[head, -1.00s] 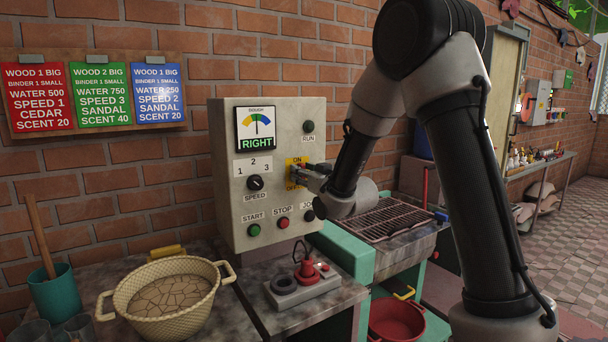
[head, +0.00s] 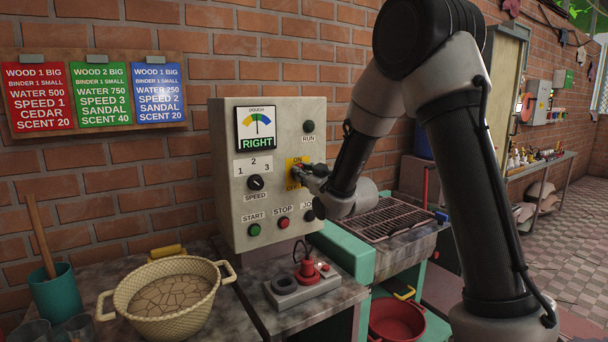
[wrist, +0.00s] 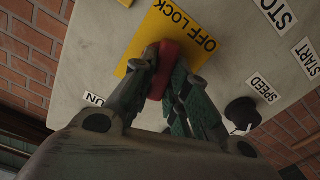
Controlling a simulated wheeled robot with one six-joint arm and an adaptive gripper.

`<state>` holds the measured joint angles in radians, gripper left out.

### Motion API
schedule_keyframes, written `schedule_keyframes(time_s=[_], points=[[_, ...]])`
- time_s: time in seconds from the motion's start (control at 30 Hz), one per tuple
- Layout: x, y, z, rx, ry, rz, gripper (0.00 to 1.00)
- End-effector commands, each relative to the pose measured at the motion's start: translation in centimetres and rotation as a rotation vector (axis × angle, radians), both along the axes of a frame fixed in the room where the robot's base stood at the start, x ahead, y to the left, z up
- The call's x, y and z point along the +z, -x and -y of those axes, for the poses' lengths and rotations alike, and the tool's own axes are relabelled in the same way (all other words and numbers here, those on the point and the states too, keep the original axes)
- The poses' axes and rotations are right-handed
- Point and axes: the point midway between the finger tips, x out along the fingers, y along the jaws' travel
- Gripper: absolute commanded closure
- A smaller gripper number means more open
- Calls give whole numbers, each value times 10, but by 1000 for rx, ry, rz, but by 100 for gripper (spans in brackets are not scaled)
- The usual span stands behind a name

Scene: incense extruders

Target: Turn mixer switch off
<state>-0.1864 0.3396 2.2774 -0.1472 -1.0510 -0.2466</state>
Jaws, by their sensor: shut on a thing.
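The mixer control panel (head: 237,215) is a grey-beige box against the brick wall. Its yellow ON/OFF plate (head: 293,164) is on the right half of its face, partly hidden by my gripper (head: 303,173). In the wrist view the red switch handle (wrist: 165,68) sits on the yellow plate (wrist: 192,22), which reads "OFF LOCK". My gripper (wrist: 165,85) is shut on the red handle, one finger on each side. The handle's full position relative to the ON and OFF marks is partly hidden by the fingers.
The speed knob (head: 255,183), green start button (head: 254,230) and red stop button (head: 284,222) are close by on the panel. A woven basket of dough (head: 170,295) and a red-topped fixture (head: 305,275) stand on the counter below.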

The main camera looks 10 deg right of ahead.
Motion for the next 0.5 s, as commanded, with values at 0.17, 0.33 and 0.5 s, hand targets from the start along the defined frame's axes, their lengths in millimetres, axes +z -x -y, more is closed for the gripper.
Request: schedule_keyframes(time_s=[0.17, 0.33, 0.5], points=[[-1, 0, -1, 0, 159, 52, 100], [-1, 1, -2, 0, 312, 101, 100], [-2, 1, -3, 1, 466, 151, 100]])
